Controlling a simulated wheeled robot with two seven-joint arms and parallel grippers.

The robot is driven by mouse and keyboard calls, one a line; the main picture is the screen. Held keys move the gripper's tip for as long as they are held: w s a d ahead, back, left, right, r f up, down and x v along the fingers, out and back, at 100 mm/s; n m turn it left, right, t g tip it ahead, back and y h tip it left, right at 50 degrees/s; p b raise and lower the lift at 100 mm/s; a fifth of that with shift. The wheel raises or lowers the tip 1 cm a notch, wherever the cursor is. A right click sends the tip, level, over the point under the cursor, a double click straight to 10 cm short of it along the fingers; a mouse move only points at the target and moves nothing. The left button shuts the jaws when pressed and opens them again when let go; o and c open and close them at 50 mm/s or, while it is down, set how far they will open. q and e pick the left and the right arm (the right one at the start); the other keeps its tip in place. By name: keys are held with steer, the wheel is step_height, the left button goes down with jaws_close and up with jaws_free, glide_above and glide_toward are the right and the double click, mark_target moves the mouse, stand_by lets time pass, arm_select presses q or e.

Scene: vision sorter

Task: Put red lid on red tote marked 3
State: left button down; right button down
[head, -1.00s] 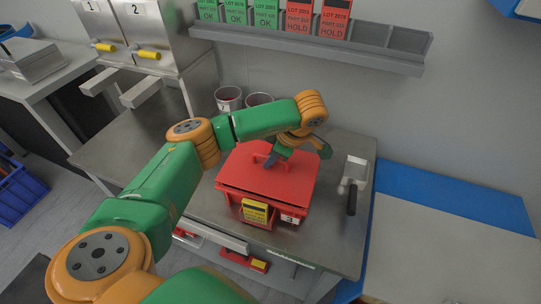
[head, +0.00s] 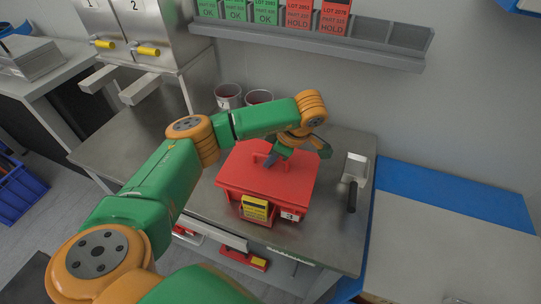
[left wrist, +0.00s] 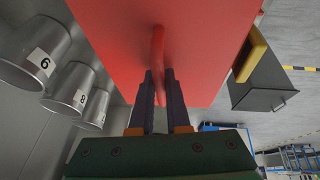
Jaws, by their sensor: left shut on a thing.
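The red lid (head: 247,178) lies over the top of the red tote (head: 262,217) on the steel bench. The tote's front shows a white label with a 3 and a yellow card. My left gripper (head: 272,158) is shut on the lid's handle. In the left wrist view, the gripper's dark fingers (left wrist: 159,88) hold the red handle, with the red lid (left wrist: 115,35) filling the top. The lid looks seated on the tote, but I cannot tell whether it touches all round. My right gripper is not in view.
Metal cups (head: 228,96) stand behind, and wrist-view cups (left wrist: 70,84) carry numbers. A shelf of lot cards (head: 300,38) is on the wall. A blue mat (head: 450,190) is on the right.

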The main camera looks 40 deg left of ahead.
arm_select(q)
steer(key=c, duration=0.8)
jaws_free()
